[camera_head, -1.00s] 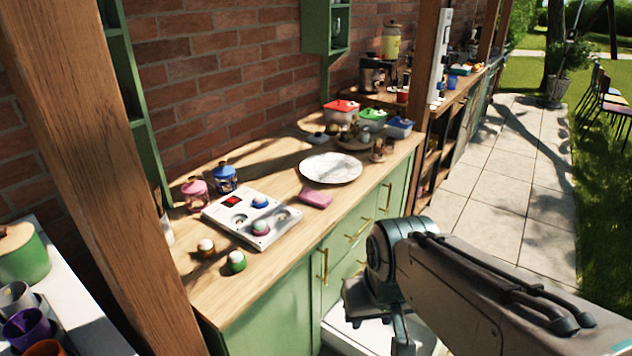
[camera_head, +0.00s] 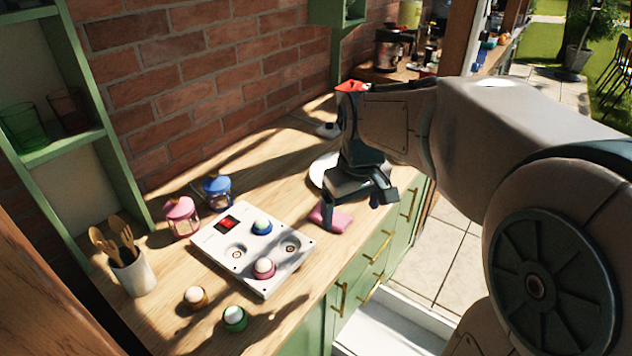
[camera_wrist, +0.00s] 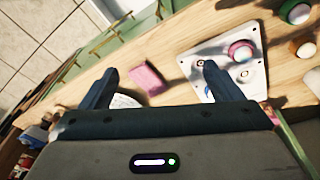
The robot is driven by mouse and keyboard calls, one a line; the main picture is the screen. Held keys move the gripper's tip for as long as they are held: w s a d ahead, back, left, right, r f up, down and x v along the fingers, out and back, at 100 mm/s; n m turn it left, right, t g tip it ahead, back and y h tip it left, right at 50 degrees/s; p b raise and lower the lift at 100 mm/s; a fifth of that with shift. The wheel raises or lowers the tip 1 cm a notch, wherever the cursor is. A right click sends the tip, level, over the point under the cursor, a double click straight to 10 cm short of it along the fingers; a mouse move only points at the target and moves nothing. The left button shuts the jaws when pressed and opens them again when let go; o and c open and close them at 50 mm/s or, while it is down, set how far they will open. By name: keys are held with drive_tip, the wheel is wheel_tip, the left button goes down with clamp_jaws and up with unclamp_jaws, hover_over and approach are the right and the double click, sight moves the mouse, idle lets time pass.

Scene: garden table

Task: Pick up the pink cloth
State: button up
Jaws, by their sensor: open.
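The pink cloth (camera_head: 331,218) is a small folded block on the wooden counter, near its front edge, between the white plate and the white board. It also shows in the wrist view (camera_wrist: 148,79), beyond and between my two fingers. My gripper (camera_head: 352,212) is open and empty above the counter by the cloth; its fingers (camera_wrist: 158,80) are spread wide in the wrist view. In the head view a finger covers part of the cloth. I cannot tell the exact height of the fingers above it.
The white board (camera_head: 253,247) with egg cups on it lies left of the cloth. The white plate (camera_head: 322,171) is behind, partly hidden by my gripper. Pink (camera_head: 181,217) and blue (camera_head: 217,191) jars stand near the wall. A utensil pot (camera_head: 132,271) is further left.

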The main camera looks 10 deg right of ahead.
drive_tip(key=w+f+n+g, duration=0.1)
drive_tip(key=w+f+n, duration=0.15)
drive_tip(key=w, duration=0.75)
drive_tip(key=w+f+n+g, duration=0.15)
drive_tip(key=w+n, duration=0.25)
drive_tip(key=w, duration=0.5)
drive_tip(key=shift+t, duration=0.35)
drive_tip(key=f, duration=0.5)
drive_tip(key=a+f+p, duration=0.1)
drive_tip(key=f, duration=0.2)
drive_tip(key=shift+f, duration=0.35)
drive_tip(key=shift+s+d+f+p, duration=0.1)
drive_tip(key=shift+d+f+p, duration=0.05)
drive_tip(key=shift+f, duration=0.75)
drive_tip(key=shift+s+d+f+p, duration=0.1)
drive_tip(key=shift+f+p, duration=0.05)
drive_tip(key=shift+f, duration=0.75)
drive_tip(key=shift+s+d+f+p, duration=0.1)
drive_tip(key=shift+d+f+p, duration=0.05)
drive_tip(key=shift+f, duration=0.75)
drive_tip(key=c, duration=0.9)
